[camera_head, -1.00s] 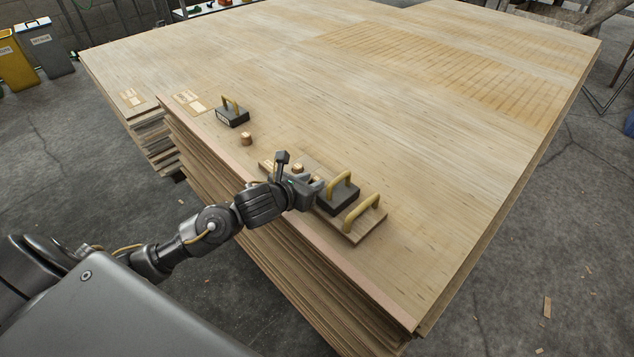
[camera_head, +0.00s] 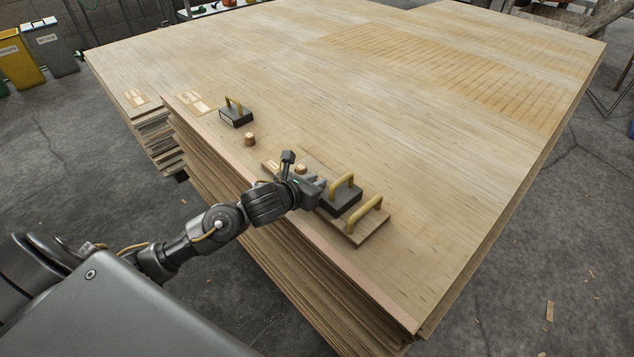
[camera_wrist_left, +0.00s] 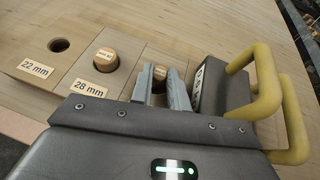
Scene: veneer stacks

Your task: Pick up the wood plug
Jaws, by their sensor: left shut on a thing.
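My left gripper (camera_head: 318,186) is low over the wooden gauge board (camera_head: 352,232). In the left wrist view its fingers (camera_wrist_left: 163,90) are shut on a small round wood plug (camera_wrist_left: 159,73), whose top shows between them. Its lower part is hidden, so I cannot tell whether it sits in a hole. Another wood plug (camera_wrist_left: 106,59) stands upright by the 28 mm label (camera_wrist_left: 88,87); it also shows in the head view (camera_head: 301,169). A third plug (camera_head: 249,139) stands alone on the veneer sheet. My right gripper is not in view.
A dark block (camera_head: 341,197) with a yellow handle is close beside the left fingers. An empty hole (camera_wrist_left: 59,45) is by the 22 mm label (camera_wrist_left: 35,68). Another handled block (camera_head: 236,116) stands farther back. The stack top (camera_head: 430,190) is mostly clear.

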